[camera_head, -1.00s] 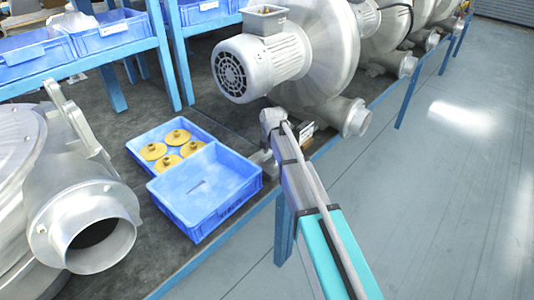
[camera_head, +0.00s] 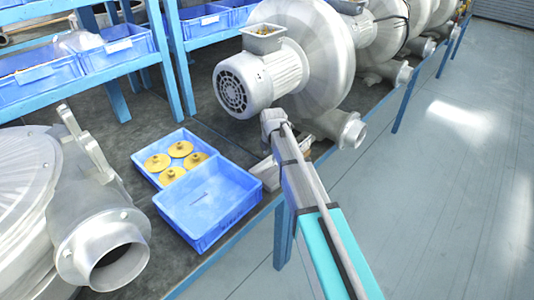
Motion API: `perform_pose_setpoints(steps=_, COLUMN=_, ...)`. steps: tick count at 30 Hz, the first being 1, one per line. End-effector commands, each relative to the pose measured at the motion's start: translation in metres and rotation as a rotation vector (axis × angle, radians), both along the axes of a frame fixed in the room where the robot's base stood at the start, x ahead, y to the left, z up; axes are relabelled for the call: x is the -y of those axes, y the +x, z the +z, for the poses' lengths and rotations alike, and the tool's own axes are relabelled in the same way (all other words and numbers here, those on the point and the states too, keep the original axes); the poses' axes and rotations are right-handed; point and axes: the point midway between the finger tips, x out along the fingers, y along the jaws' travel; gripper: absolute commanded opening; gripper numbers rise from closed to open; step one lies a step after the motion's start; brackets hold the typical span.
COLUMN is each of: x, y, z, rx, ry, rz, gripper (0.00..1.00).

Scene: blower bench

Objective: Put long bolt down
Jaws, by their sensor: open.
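A blue tray (camera_head: 235,215) stands on the dark bench, left of my arm. No other long bolt can be made out. My arm reaches in from the lower right, and its wrist bends down by the blower.
Several yellow round parts (camera_head: 157,162) lie in the tray's rear compartment. A large grey blower (camera_head: 318,60) with a motor stands behind my wrist. Another blower housing (camera_head: 105,240) stands at the left. Blue bins (camera_head: 130,48) sit on a rack behind. The floor at right is clear.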

Motion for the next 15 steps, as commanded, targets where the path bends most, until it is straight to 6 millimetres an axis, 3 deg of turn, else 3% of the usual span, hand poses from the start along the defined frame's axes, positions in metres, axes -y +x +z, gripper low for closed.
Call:
perform_pose_setpoints(steps=3, x=0.0, y=-0.002, z=0.015, rx=0.0, ry=0.0, rz=0.0, gripper=0.47)
perform_pose_setpoints(steps=15, x=0.002, y=-0.007, z=0.042, rx=0.0, ry=0.0, rz=0.0, gripper=0.47)
